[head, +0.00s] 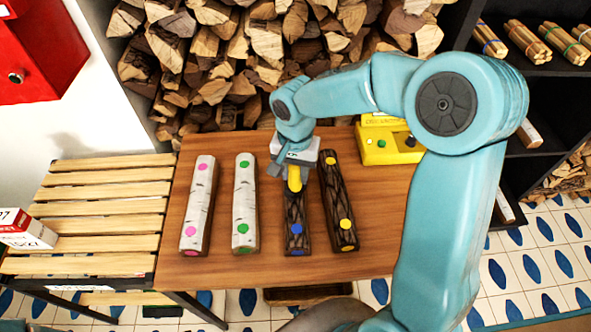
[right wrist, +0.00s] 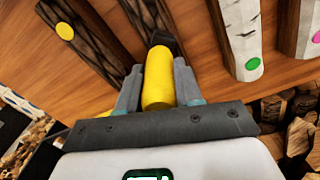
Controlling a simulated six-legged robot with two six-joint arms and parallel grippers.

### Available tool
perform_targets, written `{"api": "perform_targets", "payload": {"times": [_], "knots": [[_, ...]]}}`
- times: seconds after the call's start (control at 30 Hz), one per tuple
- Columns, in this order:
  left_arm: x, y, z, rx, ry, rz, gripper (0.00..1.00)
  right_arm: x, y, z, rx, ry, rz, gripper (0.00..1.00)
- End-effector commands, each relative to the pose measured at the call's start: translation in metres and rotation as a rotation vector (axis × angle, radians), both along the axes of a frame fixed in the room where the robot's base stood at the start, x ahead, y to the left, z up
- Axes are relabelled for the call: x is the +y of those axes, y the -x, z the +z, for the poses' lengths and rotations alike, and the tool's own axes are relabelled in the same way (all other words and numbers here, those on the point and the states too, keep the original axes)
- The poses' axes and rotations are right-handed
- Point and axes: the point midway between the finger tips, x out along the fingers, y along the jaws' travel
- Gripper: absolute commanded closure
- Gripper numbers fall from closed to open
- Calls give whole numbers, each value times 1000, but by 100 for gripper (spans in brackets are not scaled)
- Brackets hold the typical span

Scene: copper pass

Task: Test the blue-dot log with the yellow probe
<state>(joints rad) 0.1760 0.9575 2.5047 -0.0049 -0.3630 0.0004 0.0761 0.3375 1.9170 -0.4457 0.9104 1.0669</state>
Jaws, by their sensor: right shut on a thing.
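The blue-dot log (head: 297,225) is dark-barked and lies lengthwise on the wooden table, with blue dots on its near half. Its far end is hidden under my right gripper. My right gripper (head: 294,170) is shut on the yellow probe (head: 294,180), which points down over the log's far part. In the right wrist view the yellow probe (right wrist: 158,80) sits between the two fingers, its dark tip (right wrist: 164,42) at the dark log. I cannot tell whether the tip touches the bark. My left gripper is not in view.
A yellow-dot dark log (head: 338,200) lies just right. A green-dot white log (head: 245,205) and a pink-dot white log (head: 198,205) lie left. A yellow device (head: 390,145) stands at the table's back right. A slatted bench (head: 100,215) adjoins the table's left; stacked firewood (head: 260,50) is behind.

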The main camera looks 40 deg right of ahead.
Motion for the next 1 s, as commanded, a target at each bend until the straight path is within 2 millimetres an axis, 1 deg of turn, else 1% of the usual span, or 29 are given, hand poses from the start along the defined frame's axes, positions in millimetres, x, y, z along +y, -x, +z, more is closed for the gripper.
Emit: {"api": "perform_targets", "payload": {"times": [0.2, 0.33, 1.0], "knots": [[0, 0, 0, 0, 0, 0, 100, 1, 1, -2, 5, -1, 0, 96], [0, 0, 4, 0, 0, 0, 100, 0, 1, 3, 5, -1, 1, 96], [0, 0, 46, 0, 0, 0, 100, 0, 0, 64, 1, -1, 0, 96]]}}
